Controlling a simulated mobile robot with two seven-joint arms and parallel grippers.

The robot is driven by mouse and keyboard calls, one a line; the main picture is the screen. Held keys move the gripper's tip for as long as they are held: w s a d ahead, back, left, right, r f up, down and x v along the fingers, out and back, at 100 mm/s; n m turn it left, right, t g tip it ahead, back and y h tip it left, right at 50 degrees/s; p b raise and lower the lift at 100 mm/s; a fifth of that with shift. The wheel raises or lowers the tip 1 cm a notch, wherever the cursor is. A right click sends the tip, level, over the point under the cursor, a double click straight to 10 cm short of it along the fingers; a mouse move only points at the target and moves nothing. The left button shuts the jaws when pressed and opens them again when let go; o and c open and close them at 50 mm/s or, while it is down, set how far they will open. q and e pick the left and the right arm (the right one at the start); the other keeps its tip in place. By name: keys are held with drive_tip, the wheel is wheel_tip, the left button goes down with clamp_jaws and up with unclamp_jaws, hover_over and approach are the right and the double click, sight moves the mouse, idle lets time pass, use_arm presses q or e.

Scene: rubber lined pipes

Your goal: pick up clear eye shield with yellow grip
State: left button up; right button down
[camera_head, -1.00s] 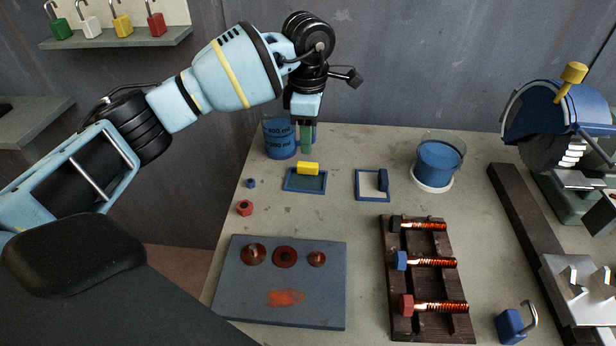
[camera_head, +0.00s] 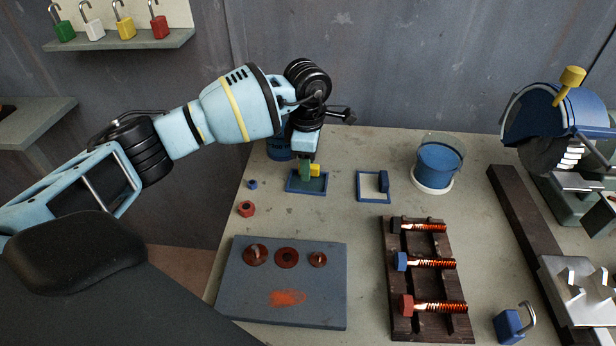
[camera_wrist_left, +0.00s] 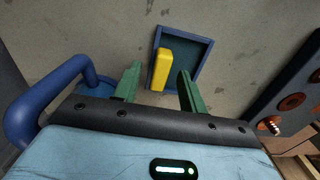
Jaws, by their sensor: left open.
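The eye shield (camera_head: 297,189) lies flat on the table, a blue rectangular frame with a dark see-through pane. Its yellow grip (camera_head: 315,170) stands up from the frame's far side. My left gripper (camera_head: 305,171) is over the shield and partly covers the grip in the head view. In the left wrist view, the gripper's green fingers (camera_wrist_left: 157,88) are open, one on each side of the lower end of the yellow grip (camera_wrist_left: 161,69). The blue frame (camera_wrist_left: 207,62) shows beyond them. I cannot tell whether a finger touches the grip. My right gripper is not in view.
A similar frame with a blue grip (camera_head: 372,186) lies to the right. A blue measuring cup (camera_head: 280,148) stands behind my gripper. A blue-filled container (camera_head: 438,165) stands farther right. A red nut (camera_head: 246,209) and a grey plate (camera_head: 245,290) are nearer.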

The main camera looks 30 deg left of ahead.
use_arm(q)
clamp_jaws()
drive_tip(key=shift+r, duration=0.1)
wheel_tip(320, 180, up, 10)
idle(0.6)
